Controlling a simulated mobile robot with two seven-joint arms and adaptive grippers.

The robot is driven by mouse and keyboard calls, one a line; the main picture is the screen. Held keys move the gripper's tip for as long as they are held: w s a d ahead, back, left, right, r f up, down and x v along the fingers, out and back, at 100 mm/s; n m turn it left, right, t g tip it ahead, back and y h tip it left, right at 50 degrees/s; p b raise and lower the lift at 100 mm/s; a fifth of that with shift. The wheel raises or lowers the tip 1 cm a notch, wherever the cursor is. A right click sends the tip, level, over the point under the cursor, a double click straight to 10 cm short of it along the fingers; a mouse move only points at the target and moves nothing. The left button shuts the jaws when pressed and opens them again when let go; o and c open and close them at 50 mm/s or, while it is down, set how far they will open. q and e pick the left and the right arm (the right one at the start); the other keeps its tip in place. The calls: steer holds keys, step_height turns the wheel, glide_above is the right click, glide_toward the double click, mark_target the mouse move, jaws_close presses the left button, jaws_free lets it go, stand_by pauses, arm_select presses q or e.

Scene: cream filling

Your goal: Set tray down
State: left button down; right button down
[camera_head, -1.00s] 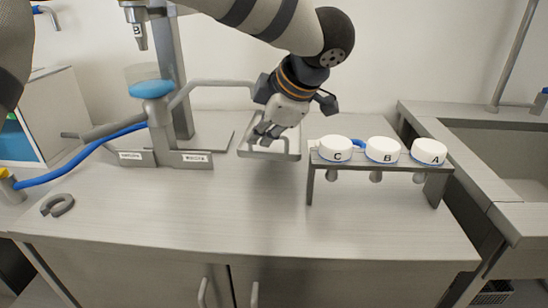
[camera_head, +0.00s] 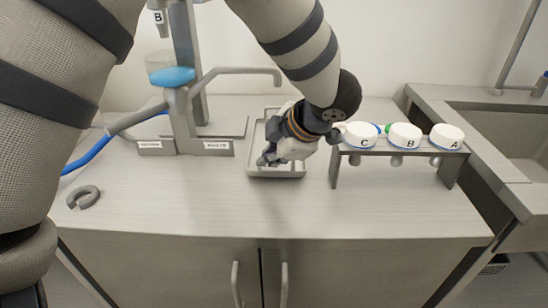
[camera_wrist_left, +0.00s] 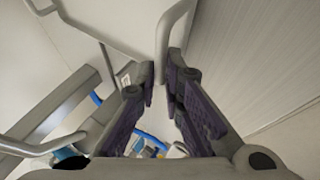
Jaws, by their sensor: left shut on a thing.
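The grey rectangular tray (camera_head: 277,173) is at the worktop, between the machine stand and the jar rack. It looks roughly level; I cannot tell whether its whole underside touches the surface. My left gripper (camera_head: 270,158) is over the tray, fingers pointing down, and covers part of its middle and right side. In the left wrist view, a grey bar of the tray (camera_wrist_left: 164,50) runs in between the fingertips of the left gripper (camera_wrist_left: 166,85), which is shut on it. My right gripper is not in view.
The machine stand (camera_head: 188,70) with a blue-based clear container (camera_head: 172,76) is left of the tray. A rack (camera_head: 335,170) with white-lidded jars C, B and A stands close on the right. A grey ring (camera_head: 84,197) lies at left. The front worktop (camera_head: 200,205) is clear.

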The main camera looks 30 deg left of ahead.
arm_select(q)
steer(key=shift+f, duration=0.55)
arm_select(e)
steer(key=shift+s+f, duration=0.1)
arm_select(q)
steer(key=shift+f, duration=0.1)
steer(key=c, duration=1.7)
jaws_free()
